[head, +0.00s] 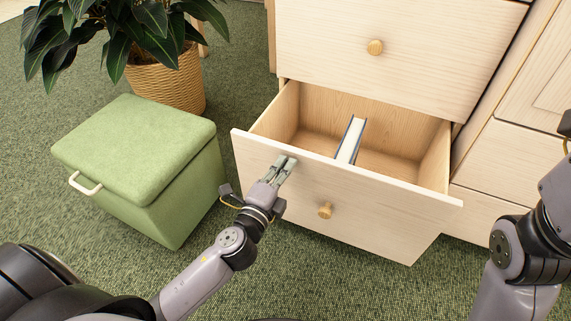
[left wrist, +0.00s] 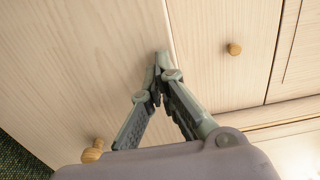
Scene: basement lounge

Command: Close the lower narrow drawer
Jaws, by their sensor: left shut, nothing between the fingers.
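The lower narrow drawer (head: 385,205) of the pale wood cabinet stands pulled out in the head view, with a book (head: 351,139) inside and a round wooden knob (head: 325,211) on its front. My left gripper (head: 284,166) is shut and empty at the drawer's front panel, near the top edge, left of the knob. In the left wrist view the closed fingertips (left wrist: 162,58) are over pale wood; whether they touch it I cannot tell. My right arm shows at the right edge of the head view, but its gripper fingers are out of sight.
A closed drawer (head: 428,58) with a knob sits above the open one. A green storage ottoman (head: 135,145) stands left of the drawer, close to my left arm. A potted plant in a woven basket (head: 168,84) is behind it. Green carpet lies in front.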

